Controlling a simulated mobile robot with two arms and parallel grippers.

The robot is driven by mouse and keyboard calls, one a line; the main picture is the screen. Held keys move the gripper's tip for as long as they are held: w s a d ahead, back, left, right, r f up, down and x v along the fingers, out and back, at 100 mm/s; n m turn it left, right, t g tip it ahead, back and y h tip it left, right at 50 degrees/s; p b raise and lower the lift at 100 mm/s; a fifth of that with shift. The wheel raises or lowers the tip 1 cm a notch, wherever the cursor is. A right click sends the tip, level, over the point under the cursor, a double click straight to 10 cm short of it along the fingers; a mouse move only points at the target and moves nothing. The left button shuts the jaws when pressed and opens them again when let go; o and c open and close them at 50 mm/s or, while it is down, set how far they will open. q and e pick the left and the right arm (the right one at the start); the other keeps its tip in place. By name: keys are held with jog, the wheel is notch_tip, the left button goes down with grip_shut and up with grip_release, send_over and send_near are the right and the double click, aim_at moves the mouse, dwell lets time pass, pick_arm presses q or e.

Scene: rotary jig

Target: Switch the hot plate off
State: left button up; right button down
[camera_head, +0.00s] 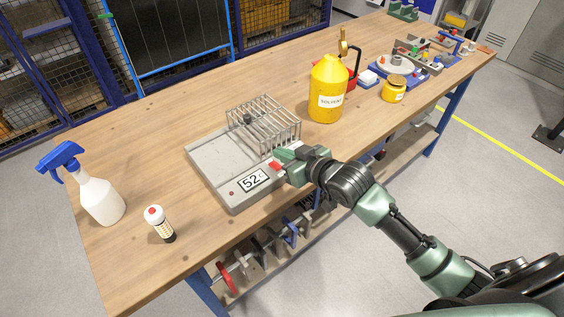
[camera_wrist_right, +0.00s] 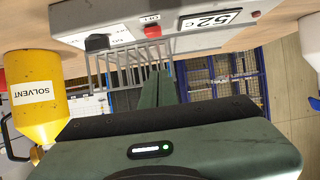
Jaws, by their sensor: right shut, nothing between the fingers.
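The hot plate (camera_head: 212,160) is a flat grey box on the bench; its front display (camera_head: 254,180) reads 52 C. A wire rack (camera_head: 263,122) stands on it. My right gripper (camera_head: 287,153) is shut and empty at the hot plate's front right corner, close to a red switch (camera_head: 275,166). In the right wrist view, upside down, the red switch (camera_wrist_right: 152,31) sits beside an OFF label and a black knob (camera_wrist_right: 97,43). The shut fingers (camera_wrist_right: 157,80) point toward the rack; I cannot tell whether they touch anything. My left gripper is out of view.
A yellow solvent bottle (camera_head: 327,90) stands right of the hot plate, with a yellow jar (camera_head: 394,90) beyond.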

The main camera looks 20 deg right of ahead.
aim_at(279, 169)
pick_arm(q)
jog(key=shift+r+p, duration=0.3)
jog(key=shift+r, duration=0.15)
pick_arm(e)
jog(key=shift+w+f, duration=0.1)
jog(key=shift+f, duration=2.1)
